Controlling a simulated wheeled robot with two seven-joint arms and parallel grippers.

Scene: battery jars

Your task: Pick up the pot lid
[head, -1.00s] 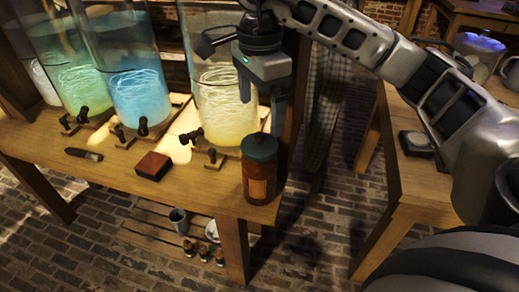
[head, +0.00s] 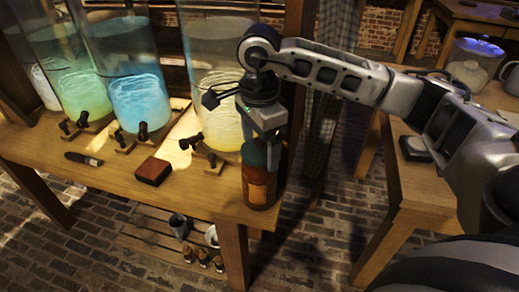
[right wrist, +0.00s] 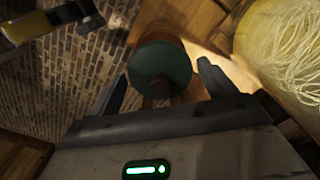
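The pot is a brown jar (head: 259,188) with a paper label, standing upright at the front right corner of the workbench. Its dark teal lid (head: 253,154) is partly hidden by my right gripper in the head view. In the right wrist view the round lid (right wrist: 160,66) with a small dark knob (right wrist: 160,86) is seen from above. My right gripper (right wrist: 163,75) is open, with one finger on either side of the lid; contact cannot be made out. In the head view the gripper (head: 265,140) points down over the jar. My left gripper is not in view.
Tall glass jars with green, blue and yellow (head: 217,110) contents and dark taps stand behind on the workbench (head: 110,185). A red-brown block (head: 153,170) and a dark marker (head: 84,159) lie in front. Another table (head: 425,185) stands to the right, across a floor gap.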

